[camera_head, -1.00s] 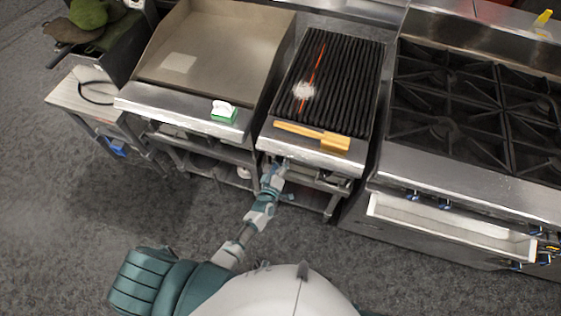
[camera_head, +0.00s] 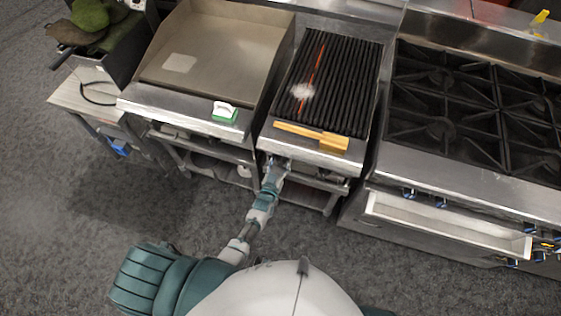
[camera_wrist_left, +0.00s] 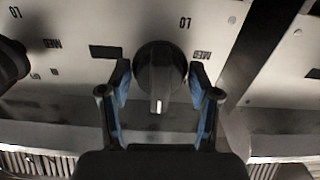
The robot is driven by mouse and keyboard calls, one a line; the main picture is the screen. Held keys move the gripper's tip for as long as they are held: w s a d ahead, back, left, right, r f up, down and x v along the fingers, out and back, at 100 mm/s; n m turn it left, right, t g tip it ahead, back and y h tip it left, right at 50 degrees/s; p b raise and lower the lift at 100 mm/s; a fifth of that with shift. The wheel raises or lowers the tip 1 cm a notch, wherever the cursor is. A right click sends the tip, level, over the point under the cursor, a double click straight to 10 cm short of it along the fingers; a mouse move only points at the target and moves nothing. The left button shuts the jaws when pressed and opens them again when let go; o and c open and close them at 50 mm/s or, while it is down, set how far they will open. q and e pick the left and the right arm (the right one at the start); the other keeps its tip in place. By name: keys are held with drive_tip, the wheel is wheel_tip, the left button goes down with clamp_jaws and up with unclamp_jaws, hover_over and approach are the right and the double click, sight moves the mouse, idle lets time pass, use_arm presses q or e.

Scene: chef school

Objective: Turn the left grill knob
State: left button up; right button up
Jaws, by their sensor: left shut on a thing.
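The grill (camera_head: 330,85) has dark bars and a steel front, at top centre in the head view. My left gripper (camera_head: 279,163) is at the left part of its front, under the front ledge; the knob is hidden there. In the left wrist view, a black round grill knob (camera_wrist_left: 160,77) with a white mark stands between the fingers of my left gripper (camera_wrist_left: 160,88). The fingers are on either side of it and shut on it. The panel lettering appears upside down. Another dark knob (camera_wrist_left: 10,64) is at the left edge. My right gripper is not in view.
A wooden-handled brush (camera_head: 312,137) lies on the grill's front ledge. A flat griddle (camera_head: 205,55) with a green-and-white scrubber (camera_head: 225,112) stands to the left. The grey floor in front is clear.

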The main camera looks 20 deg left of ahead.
use_arm(q)
drive_tip(key=shift+s+f+m, duration=0.25)
drive_tip(key=shift+f+m, duration=0.15)
drive_tip(key=shift+f, duration=0.1)
drive_tip(key=o, duration=0.8)
drive_tip(key=shift+o, duration=0.2)
drive_tip(key=shift+w+r, duration=0.1)
drive_tip(key=shift+w, duration=0.05)
drive_tip(key=shift+r, duration=0.1)
drive_tip(key=s, duration=1.2)
drive_tip(key=shift+a, duration=0.15)
